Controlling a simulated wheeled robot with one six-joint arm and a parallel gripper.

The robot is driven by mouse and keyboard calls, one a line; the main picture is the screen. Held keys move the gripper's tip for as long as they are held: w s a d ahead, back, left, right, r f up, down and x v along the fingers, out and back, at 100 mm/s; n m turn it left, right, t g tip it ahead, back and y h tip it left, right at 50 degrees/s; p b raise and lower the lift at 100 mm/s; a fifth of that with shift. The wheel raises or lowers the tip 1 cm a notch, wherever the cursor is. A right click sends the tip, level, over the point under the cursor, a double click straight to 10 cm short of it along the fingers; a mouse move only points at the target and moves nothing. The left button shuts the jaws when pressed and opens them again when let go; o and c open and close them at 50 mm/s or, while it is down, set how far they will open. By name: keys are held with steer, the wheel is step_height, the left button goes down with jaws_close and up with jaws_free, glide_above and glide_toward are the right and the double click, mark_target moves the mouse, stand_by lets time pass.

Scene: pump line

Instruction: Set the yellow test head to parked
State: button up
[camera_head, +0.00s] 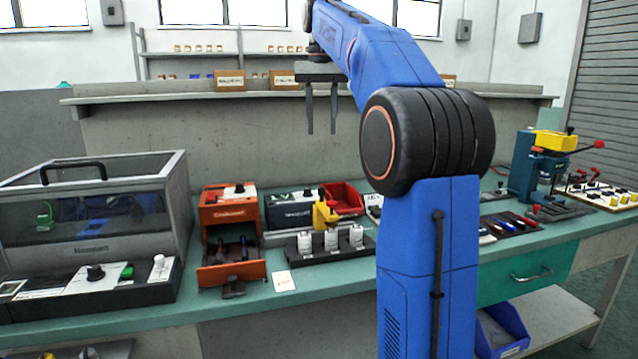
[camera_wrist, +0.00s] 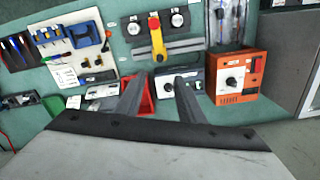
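The yellow test head (camera_head: 325,214) stands at the middle of a dark rack holding several white cylinders (camera_head: 305,242) on the bench. In the wrist view the test head (camera_wrist: 157,40) is a yellow arm with a red knob at its far end, with a round-topped cylinder on either side. Whether it is raised or lowered is hard to tell. My gripper (camera_head: 321,132) points down, open and empty, well above the bench behind the rack. Its two fingers (camera_wrist: 158,82) also show apart in the wrist view, with nothing between them.
An orange box (camera_head: 228,205), a dark control box (camera_head: 292,210) and a red bin (camera_head: 345,198) stand close by. A clear-lidded cabinet (camera_head: 100,210) is at left. A blue press with a yellow head (camera_head: 556,141) is at right. Space above the rack is free.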

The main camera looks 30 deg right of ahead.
mark_target(321, 188)
step_height(321, 188, down, 16)
steer(key=shift+f, duration=0.15)
stand_by(0.4)
steer(key=shift+c, duration=0.3)
steer(key=shift+a, duration=0.1)
jaws_close()
